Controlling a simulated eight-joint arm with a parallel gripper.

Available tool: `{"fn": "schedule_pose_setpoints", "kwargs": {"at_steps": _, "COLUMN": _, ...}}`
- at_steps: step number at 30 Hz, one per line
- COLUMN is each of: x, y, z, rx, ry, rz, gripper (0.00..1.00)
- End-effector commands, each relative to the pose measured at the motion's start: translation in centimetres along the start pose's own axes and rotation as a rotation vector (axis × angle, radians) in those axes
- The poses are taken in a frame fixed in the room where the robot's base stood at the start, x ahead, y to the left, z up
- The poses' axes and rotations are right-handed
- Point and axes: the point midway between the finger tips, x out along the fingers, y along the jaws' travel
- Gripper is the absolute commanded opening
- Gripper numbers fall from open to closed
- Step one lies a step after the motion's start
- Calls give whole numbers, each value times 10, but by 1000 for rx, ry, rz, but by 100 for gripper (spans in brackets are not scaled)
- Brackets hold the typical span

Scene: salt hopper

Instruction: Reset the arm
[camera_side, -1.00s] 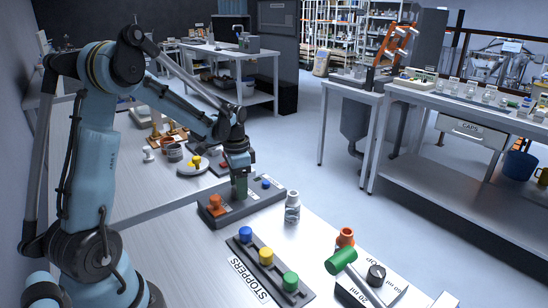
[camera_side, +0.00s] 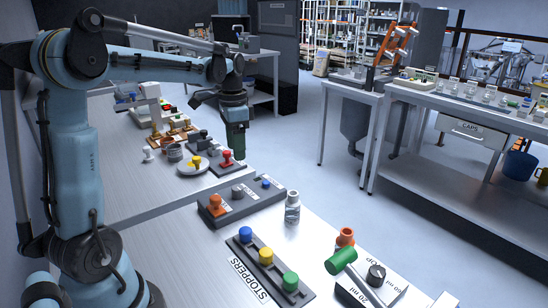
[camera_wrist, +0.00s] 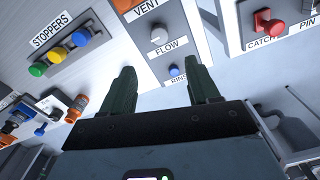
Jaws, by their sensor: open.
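My gripper (camera_side: 236,150) hangs in the air above and behind the grey control panel (camera_side: 253,200), pointing down. In the wrist view its two dark green fingers (camera_wrist: 162,84) are spread apart with nothing between them. The panel carries an orange VENT knob (camera_side: 216,205), a grey FLOW knob (camera_side: 237,190) and a blue button (camera_side: 265,183). The FLOW knob (camera_wrist: 158,35) and the blue button (camera_wrist: 173,71) also show beyond the fingers in the wrist view, clear of them.
A red knob (camera_side: 227,157) stands just behind my gripper's fingertips in the side view. A stopper rack (camera_side: 268,270) holds blue, yellow and green stoppers. A small clear bottle (camera_side: 292,208) stands right of the panel.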

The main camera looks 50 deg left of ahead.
Motion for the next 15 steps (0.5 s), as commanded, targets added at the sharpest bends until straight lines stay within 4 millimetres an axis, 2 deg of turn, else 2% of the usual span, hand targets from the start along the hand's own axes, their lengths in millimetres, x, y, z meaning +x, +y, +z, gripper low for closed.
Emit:
{"fn": "schedule_pose_setpoints", "kwargs": {"at_steps": 11, "x": -2, "y": 1, "z": 0, "rx": 0, "ry": 1, "rz": -1, "gripper": 60}}
{"fn": "schedule_pose_setpoints", "kwargs": {"at_steps": 15, "x": -5, "y": 15, "z": -3, "rx": -11, "ry": 26, "rz": -23, "gripper": 60}}
